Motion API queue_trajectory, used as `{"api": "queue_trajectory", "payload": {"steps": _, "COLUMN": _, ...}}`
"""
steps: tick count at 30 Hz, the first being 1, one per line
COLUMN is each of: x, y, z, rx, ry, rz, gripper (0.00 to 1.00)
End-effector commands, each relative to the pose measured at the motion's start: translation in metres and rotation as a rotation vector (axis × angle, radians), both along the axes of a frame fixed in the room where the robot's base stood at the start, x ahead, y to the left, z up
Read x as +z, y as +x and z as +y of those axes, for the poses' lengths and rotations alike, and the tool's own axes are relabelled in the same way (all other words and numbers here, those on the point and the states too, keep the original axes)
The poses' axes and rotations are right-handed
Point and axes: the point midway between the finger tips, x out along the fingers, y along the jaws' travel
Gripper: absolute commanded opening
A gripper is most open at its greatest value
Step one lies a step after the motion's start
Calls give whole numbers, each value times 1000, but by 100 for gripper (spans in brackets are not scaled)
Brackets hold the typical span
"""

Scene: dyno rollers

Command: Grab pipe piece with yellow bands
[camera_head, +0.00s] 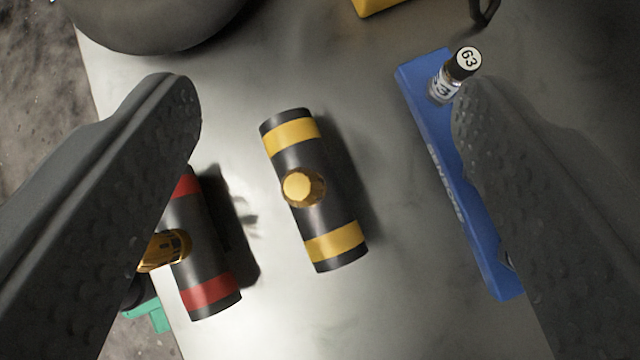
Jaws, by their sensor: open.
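The pipe piece with yellow bands (312,215) is a dark cylinder with a yellow band near each end and a brass fitting (300,187) at its middle. It lies on the grey metal table, slightly tilted in the picture. My gripper (320,105) is open, with one dark finger at the left and one at the right. The banded pipe shows between the fingers, and neither finger appears to touch it. Its height above the pipe is hard to tell.
A pipe piece with red bands (208,270) lies at the left, partly hidden by the left finger. A blue tray (440,160) with a bottle marked 63 (455,72) is at the right, partly behind the right finger. A grey rounded object (150,20) and a yellow object (375,5) are at the top.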

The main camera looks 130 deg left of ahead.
Motion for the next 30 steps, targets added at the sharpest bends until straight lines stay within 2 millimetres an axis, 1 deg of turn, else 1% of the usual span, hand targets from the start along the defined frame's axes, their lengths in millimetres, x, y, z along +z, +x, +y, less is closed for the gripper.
{"api": "queue_trajectory", "payload": {"steps": 1, "x": -13, "y": 2, "z": -5, "rx": 40, "ry": 20, "rz": 5, "gripper": 65}}
{"api": "queue_trajectory", "payload": {"steps": 6, "x": -60, "y": -2, "z": -21, "rx": 187, "ry": 98, "rz": -18, "gripper": 65}}
{"api": "queue_trajectory", "payload": {"steps": 8, "x": -73, "y": -6, "z": -28, "rx": 233, "ry": 125, "rz": -35, "gripper": 65}}
{"api": "queue_trajectory", "payload": {"steps": 9, "x": -84, "y": -8, "z": -32, "rx": 260, "ry": 143, "rz": -46, "gripper": 65}}
{"api": "queue_trajectory", "payload": {"steps": 13, "x": -108, "y": -17, "z": -44, "rx": 329, "ry": 192, "rz": -85, "gripper": 65}}
{"api": "queue_trajectory", "payload": {"steps": 15, "x": -117, "y": -21, "z": -50, "rx": 351, "ry": 210, "rz": -105, "gripper": 65}}
{"api": "queue_trajectory", "payload": {"steps": 21, "x": -129, "y": -27, "z": -56, "rx": 387, "ry": 235, "rz": -134, "gripper": 65}}
{"api": "queue_trajectory", "payload": {"steps": 23, "x": -131, "y": -28, "z": -55, "rx": 390, "ry": 238, "rz": -137, "gripper": 65}}
{"api": "queue_trajectory", "payload": {"steps": 30, "x": -139, "y": -28, "z": -37, "rx": 391, "ry": 239, "rz": -139, "gripper": 65}}
